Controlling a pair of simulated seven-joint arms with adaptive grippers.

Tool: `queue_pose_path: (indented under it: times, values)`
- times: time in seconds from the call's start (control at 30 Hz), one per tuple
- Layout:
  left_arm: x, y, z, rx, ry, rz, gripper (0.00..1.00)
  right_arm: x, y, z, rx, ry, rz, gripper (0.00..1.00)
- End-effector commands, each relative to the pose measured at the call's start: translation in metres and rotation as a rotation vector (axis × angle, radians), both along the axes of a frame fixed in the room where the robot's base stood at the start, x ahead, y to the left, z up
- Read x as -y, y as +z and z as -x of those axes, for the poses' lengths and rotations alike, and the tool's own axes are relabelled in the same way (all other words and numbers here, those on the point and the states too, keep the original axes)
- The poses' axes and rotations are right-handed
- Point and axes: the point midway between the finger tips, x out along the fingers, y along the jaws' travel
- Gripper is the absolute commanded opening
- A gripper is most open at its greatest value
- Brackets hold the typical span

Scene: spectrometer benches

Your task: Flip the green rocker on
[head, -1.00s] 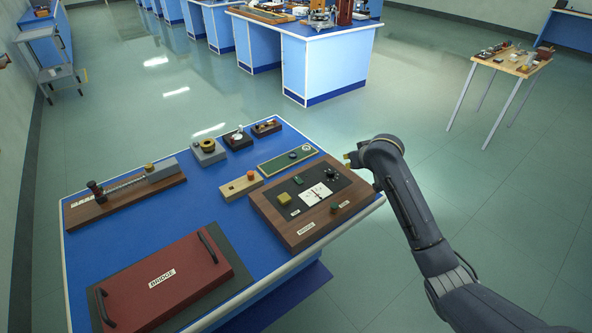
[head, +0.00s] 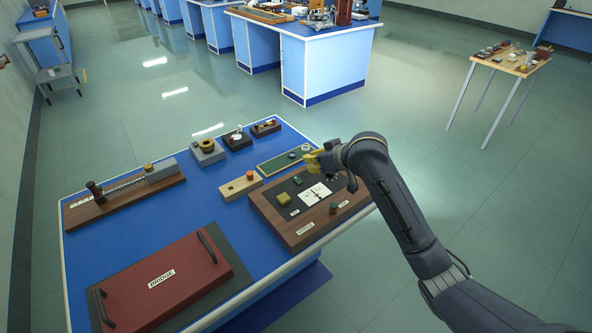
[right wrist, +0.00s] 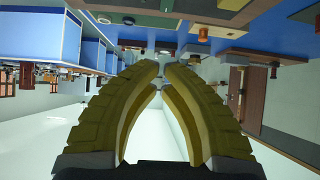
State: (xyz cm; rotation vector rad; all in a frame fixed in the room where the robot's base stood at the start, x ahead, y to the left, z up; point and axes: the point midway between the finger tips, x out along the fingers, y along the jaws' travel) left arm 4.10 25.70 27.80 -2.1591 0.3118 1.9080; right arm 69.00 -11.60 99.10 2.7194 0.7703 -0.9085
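The wooden bridge box (head: 296,236) lies on the blue bench's right side, with a black top panel. A small green rocker (head: 297,180) sits on that panel, near a yellow block (head: 283,198) and a white dial card (head: 313,194). Its tilt is too small to tell. My right gripper (head: 312,160) hangs above the panel's far edge, apart from the rocker. In the right wrist view its yellow fingers (right wrist: 164,68) come together at the tips with nothing between them. My left gripper is not in view.
A wooden block with an orange button (head: 250,175) and a green board (head: 275,164) lie beyond the box. A red BRIDGE lid (head: 165,285) lies at the front left.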

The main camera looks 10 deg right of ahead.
Motion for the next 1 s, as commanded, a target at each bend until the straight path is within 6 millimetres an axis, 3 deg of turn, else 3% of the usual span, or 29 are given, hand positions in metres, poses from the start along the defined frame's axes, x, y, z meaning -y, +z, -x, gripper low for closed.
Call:
queue_pose_path:
  times: [0.63,1.0]
  values:
    - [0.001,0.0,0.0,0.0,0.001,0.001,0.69,-0.041,-0.059,-0.066,-0.003,-0.001,0.0,0.0]
    - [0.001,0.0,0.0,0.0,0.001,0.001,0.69,-0.043,-0.094,-0.07,-0.002,-0.001,-0.001,0.0]
